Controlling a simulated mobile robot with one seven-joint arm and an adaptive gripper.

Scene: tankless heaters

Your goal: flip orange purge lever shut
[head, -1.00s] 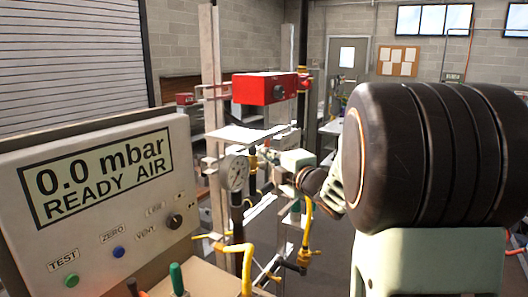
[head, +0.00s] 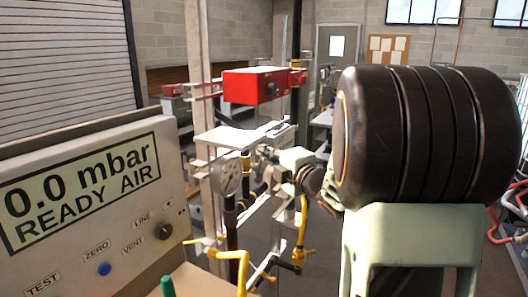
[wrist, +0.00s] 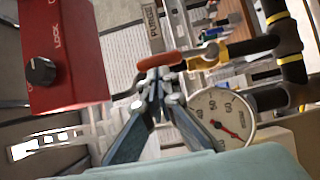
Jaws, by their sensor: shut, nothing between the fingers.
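The orange purge lever (wrist: 160,60) shows in the wrist view, just beyond my fingertips and beside the PURGE label (wrist: 152,26). It lies nearly crosswise in that view, tilted slightly. My gripper (wrist: 157,84) is shut and empty, its tips at or very near the lever; I cannot tell whether they touch. In the head view my gripper (head: 262,152) reaches left among the pipes, above and right of the gauge. The lever cannot be made out there.
A red box with a black knob (wrist: 41,71) is close at left in the wrist view; the red box also shows in the head view (head: 250,87). A round gauge (wrist: 222,118) and dark pipes (wrist: 291,70) stand right. A test panel (head: 120,235) reads 0.0 mbar.

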